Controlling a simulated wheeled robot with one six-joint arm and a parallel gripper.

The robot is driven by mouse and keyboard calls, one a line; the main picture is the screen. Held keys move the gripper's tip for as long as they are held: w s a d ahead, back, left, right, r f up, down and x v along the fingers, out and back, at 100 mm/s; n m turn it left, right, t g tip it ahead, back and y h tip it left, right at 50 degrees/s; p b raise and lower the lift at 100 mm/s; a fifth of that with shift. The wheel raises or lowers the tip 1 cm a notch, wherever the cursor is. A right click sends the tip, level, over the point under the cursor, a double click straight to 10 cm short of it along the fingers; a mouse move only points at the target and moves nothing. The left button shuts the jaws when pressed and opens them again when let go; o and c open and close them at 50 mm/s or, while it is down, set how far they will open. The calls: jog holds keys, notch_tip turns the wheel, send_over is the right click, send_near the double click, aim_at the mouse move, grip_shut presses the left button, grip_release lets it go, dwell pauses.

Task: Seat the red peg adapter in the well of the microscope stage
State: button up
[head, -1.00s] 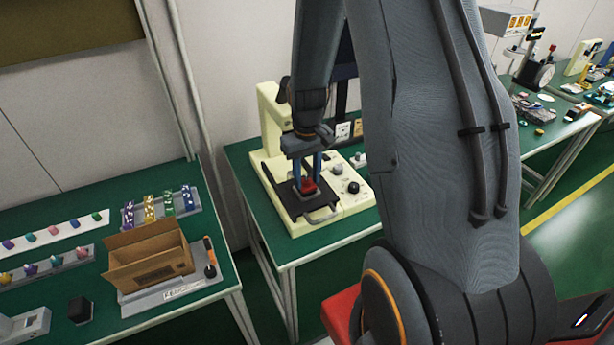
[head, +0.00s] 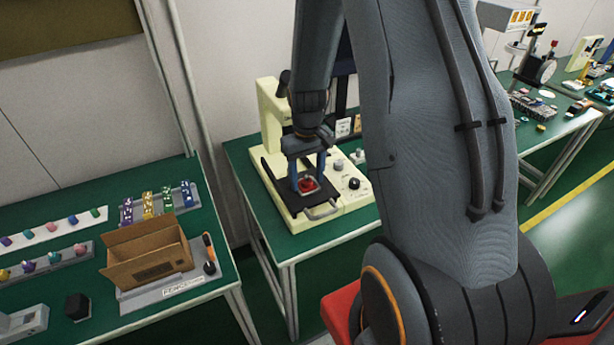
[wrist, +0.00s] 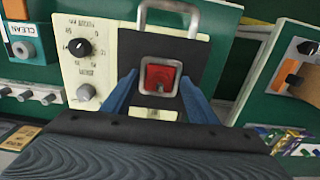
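The red peg adapter (head: 307,185) sits inside the square metal-rimmed well on the black microscope stage (head: 284,184). In the wrist view the red adapter (wrist: 159,77) lies within the silver rim (wrist: 142,66) and looks level, though its exact depth is hard to tell. My gripper (head: 307,175) is above the stage with its blue fingers apart, one on each side of the well. In the wrist view the fingers of my gripper (wrist: 157,95) stand clear of the adapter and hold nothing. The cream microscope (head: 272,115) stands upright behind the stage.
A metal loop handle (head: 322,211) projects from the stage front. Knobs (head: 353,183) are on the cream base to the right. A cardboard box (head: 150,258) and rows of coloured parts stand on the left bench, across a gap.

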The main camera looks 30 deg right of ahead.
aim_at(307, 176)
jog(key=shift+r, duration=0.1)
jog(key=shift+r+b, duration=1)
jog(key=shift+r, duration=2.85)
jog(key=s+a+r+t+b, duration=0.1)
jog(key=s+a+r+b, duration=0.1)
jog(key=s+a, duration=0.8)
jog(key=s, duration=0.2)
jog(key=shift+s, duration=0.4)
